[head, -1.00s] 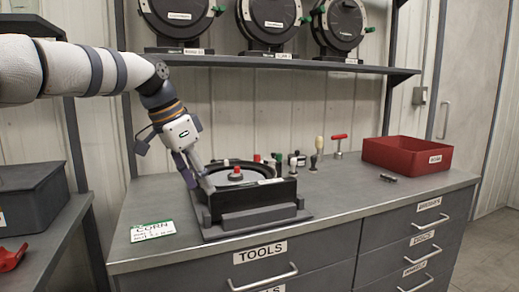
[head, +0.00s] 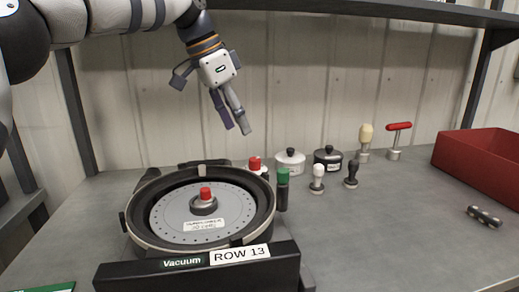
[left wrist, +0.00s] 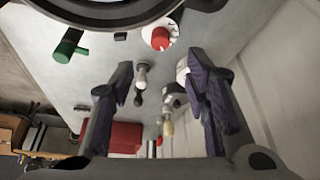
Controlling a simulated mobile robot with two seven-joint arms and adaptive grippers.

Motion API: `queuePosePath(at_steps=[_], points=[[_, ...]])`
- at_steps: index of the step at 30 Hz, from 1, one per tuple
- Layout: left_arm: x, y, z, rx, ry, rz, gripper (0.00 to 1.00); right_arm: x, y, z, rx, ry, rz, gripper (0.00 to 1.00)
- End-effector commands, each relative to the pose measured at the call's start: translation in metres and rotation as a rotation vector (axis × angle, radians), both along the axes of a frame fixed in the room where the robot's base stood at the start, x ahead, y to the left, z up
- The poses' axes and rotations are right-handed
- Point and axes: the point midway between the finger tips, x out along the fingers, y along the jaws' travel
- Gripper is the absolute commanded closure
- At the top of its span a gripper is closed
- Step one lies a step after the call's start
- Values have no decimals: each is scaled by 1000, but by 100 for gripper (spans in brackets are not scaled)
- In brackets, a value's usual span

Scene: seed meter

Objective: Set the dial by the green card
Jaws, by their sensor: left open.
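The seed meter (head: 145,215) stands on the counter, a round black housing with a pale perforated disc (head: 235,205) and a red-topped hub (head: 205,195). Its front label reads "Vacuum ROW 13". A red knob (head: 255,163) on a white round base sits at its back right; it also shows in the left wrist view (left wrist: 160,38). I cannot tell for sure that this is the dial. Only a green edge of the card (head: 45,288) shows at the bottom left; its writing is out of view. My left gripper (head: 236,127) is open and empty, above and behind the meter. My right gripper is not in view.
A green-topped handle (head: 283,188) stands at the meter's right. Small knobbed tools and two lidded pots (head: 290,162) stand behind it. A red bin (head: 482,165) and a small metal piece (head: 484,217) are at the right. A shelf (head: 380,10) runs overhead. The right front counter is clear.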

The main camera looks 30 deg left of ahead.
Motion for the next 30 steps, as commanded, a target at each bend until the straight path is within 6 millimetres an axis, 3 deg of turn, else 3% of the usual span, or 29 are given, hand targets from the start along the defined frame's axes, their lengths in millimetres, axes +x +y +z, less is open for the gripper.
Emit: queuePosePath(at_steps=[6,10,15,22,27,30], points=[[17,-13,-55,0,5,0,57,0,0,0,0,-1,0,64],[25,-19,-76,1,3,0,57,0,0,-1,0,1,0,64],[29,-22,-88,0,0,1,57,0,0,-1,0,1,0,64],[29,-22,-88,0,0,1,57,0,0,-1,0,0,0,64],[29,-22,-88,0,0,1,96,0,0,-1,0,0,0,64],[29,-22,-88,0,0,1,100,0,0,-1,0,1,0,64]])
